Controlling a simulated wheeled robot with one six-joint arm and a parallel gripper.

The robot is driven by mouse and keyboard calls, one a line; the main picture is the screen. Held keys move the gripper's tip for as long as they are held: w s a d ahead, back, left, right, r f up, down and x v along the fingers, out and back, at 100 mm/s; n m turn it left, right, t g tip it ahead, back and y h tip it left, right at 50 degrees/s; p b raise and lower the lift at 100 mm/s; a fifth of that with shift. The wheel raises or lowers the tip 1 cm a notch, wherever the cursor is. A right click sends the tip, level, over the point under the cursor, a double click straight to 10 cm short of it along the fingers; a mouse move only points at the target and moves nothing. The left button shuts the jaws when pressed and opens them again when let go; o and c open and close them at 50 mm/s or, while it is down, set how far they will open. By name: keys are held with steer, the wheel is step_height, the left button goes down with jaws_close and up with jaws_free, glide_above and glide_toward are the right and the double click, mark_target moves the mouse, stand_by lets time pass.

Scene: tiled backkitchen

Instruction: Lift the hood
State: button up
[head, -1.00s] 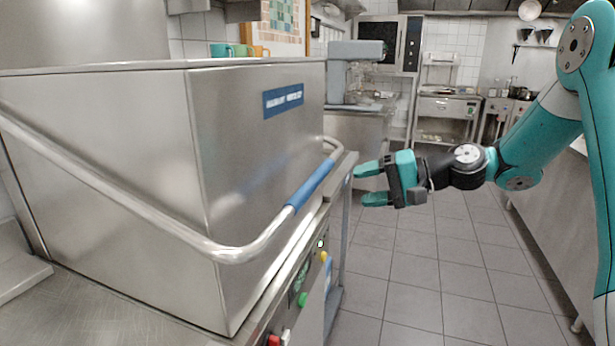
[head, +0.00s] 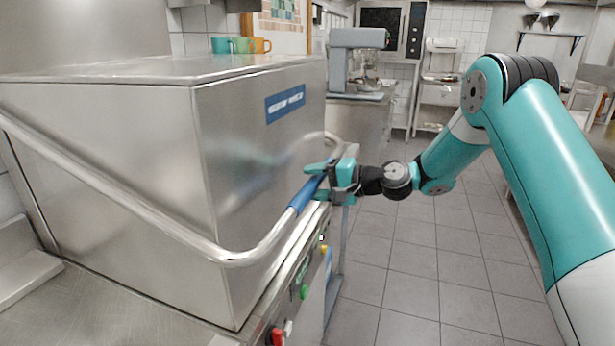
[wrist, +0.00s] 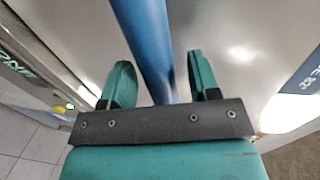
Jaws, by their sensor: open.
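The hood (head: 258,160) is a large steel box in the left of the head view, sitting down on the steel counter. A bent steel handle bar (head: 150,222) runs around it, with a blue grip section (head: 304,194) on the front side. My gripper (head: 318,182) is open at the far part of the blue grip.
A control panel with green (head: 304,292) and red (head: 277,337) buttons is below the handle. Cups (head: 241,46) stand behind the hood. A mixer (head: 354,62) stands further back. The tiled floor (head: 400,265) in the middle is clear.

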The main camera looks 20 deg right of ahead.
steer(key=shift+x, duration=1.05)
